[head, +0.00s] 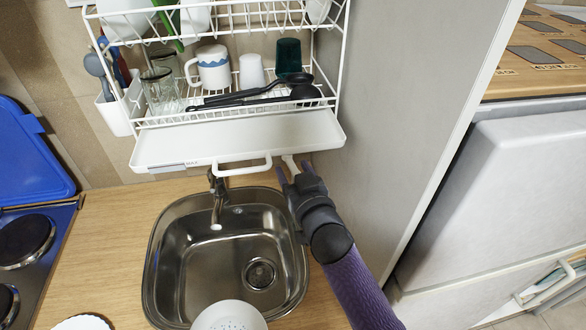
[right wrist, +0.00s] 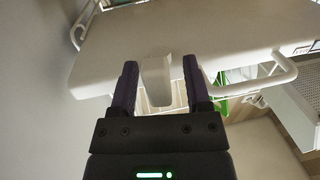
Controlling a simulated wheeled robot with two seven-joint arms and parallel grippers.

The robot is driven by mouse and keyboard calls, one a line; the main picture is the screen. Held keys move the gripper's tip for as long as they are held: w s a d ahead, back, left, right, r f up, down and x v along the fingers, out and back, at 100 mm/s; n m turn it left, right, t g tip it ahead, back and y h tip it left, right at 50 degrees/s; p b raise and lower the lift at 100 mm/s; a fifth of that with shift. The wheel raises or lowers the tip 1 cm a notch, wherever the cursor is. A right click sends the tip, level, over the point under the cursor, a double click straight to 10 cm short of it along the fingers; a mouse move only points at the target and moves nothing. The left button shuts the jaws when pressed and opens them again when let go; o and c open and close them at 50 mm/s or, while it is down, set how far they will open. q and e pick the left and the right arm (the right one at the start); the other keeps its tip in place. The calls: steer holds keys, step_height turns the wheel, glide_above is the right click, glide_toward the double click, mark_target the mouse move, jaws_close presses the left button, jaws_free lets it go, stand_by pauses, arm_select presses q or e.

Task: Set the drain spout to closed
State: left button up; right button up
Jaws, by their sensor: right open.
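The drain spout (head: 289,163) is a small white piece at the front right underside of the white drip tray (head: 230,142) of the dish rack. In the right wrist view the spout (right wrist: 156,82) hangs down from the tray's underside between my fingers. My right gripper (head: 292,172) is open, with one finger on either side of the spout. A gap shows at each side of it, more clearly on the right; I cannot tell whether either finger touches. My left gripper is not in view.
The dish rack (head: 142,119) above holds mugs, glasses and ladles. A white handle loop (head: 243,168) juts from the tray left of my gripper. A tap (head: 217,190) and steel sink (head: 165,262) lie below. A tall grey panel (head: 385,120) stands close on the right.

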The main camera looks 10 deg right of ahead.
steer(key=shift+w, duration=0.3)
jaws_close()
steer(key=shift+r+n+y+p, duration=0.2)
steer(key=shift+n+y+p, duration=0.1)
steer(key=shift+p, duration=0.05)
steer(key=shift+d+r+n+y+p, duration=0.1)
steer(key=shift+d+n+y+p, duration=0.1)
steer(key=shift+n+y+p, duration=0.3)
steer(key=y, duration=0.1)
steer(key=n+g+y, duration=0.1)
steer(key=y, duration=0.1)
steer(key=shift+w+d+f+p, duration=0.2)
steer(key=shift+d+f+p, duration=0.05)
steer(key=shift+p, duration=0.05)
jaws_free()
